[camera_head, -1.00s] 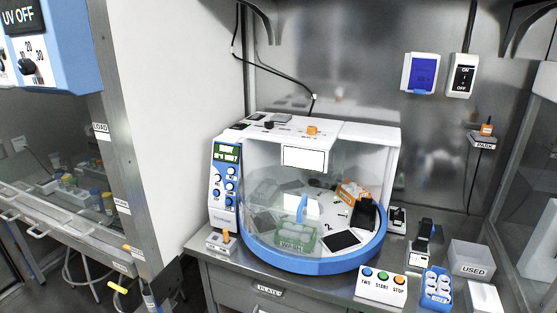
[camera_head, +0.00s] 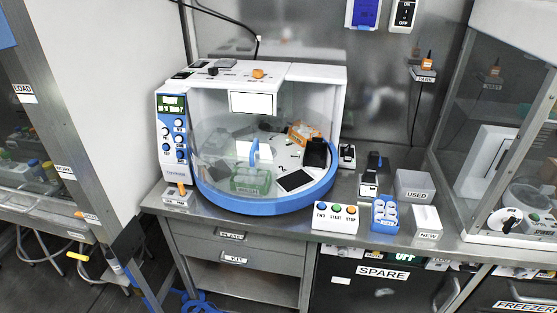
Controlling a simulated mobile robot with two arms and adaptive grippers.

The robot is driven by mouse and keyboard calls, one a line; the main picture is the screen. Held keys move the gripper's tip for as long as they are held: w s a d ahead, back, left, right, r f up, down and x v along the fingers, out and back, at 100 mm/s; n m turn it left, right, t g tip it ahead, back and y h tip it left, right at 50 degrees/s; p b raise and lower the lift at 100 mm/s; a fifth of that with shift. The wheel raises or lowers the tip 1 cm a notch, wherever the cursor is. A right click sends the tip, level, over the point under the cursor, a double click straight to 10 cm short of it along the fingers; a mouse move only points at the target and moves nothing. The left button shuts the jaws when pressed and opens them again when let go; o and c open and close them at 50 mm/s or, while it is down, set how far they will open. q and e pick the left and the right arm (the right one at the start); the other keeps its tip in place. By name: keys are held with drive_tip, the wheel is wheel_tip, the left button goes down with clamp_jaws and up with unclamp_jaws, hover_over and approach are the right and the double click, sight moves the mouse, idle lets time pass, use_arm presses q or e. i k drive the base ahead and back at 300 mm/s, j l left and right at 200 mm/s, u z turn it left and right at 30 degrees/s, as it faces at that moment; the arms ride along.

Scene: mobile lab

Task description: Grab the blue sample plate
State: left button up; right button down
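A small blue plate-like holder (camera_head: 377,225) with several round pale wells and a label on its front stands on the steel bench top, right of the three-button control box. It is the only blue piece of this kind that I see on the open bench; I cannot tell for sure that it is the sample plate. A green rack (camera_head: 250,182) and a dark flat tray (camera_head: 295,181) lie inside the clear-walled machine. Neither of my grippers is in view.
The white machine (camera_head: 318,75) with a blue rim stands on the bench (camera_head: 400,238). The button box (camera_head: 335,222) is left of the blue holder; boxes marked USED (camera_head: 414,183) and NEW (camera_head: 427,222) are to its right. A glass-sided hood (camera_head: 470,75) bounds the right.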

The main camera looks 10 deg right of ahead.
sight(385, 214)
drive_tip(key=l, duration=0.5)
drive_tip(key=i+l, duration=0.1)
drive_tip(key=l, duration=0.45)
drive_tip(key=i+l+z, duration=0.1)
drive_tip(key=l, duration=0.4)
